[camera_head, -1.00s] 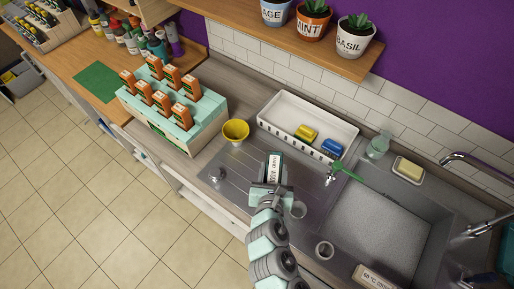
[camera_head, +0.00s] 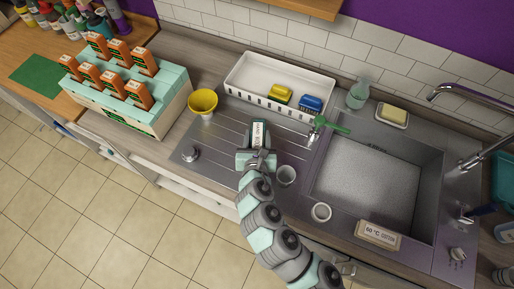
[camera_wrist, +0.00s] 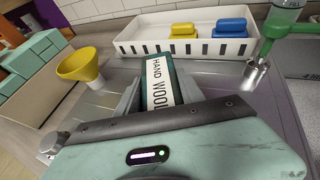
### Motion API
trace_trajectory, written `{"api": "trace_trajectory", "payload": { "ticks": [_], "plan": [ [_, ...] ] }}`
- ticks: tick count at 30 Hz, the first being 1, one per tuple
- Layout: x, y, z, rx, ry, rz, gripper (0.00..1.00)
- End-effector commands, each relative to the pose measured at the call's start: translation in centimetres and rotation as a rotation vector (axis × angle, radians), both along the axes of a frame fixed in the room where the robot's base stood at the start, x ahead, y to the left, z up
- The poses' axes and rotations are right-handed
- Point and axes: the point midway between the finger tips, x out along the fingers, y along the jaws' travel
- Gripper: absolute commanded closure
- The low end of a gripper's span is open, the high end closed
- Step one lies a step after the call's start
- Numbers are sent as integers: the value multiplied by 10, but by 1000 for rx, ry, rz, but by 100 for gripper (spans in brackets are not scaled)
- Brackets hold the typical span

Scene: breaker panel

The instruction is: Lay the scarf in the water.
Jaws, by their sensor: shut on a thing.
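My gripper (camera_head: 258,158) is shut on a dark green pack (camera_head: 260,130) with a white label, over the ribbed drainer left of the sink. In the wrist view the pack (camera_wrist: 160,82) stands between the fingers, and its label reads "HAND WOOL". The sink basin (camera_head: 425,205) is to the right; its floor looks pale and speckled, and I cannot tell whether that is water. I see nothing I can clearly name as a scarf.
A white basket (camera_head: 240,82) holds a yellow and a blue block. The tap (camera_head: 485,155) is at the right.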

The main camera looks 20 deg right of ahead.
Motion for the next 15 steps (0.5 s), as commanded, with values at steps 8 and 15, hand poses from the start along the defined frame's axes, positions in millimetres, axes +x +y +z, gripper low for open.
{"api": "trace_trajectory", "payload": {
  "ticks": [8, 15],
  "plan": [
    [0, 0, -30, 2, 0, 1, 96],
    [0, 0, -57, 3, 1, 0, 96]
  ]
}}
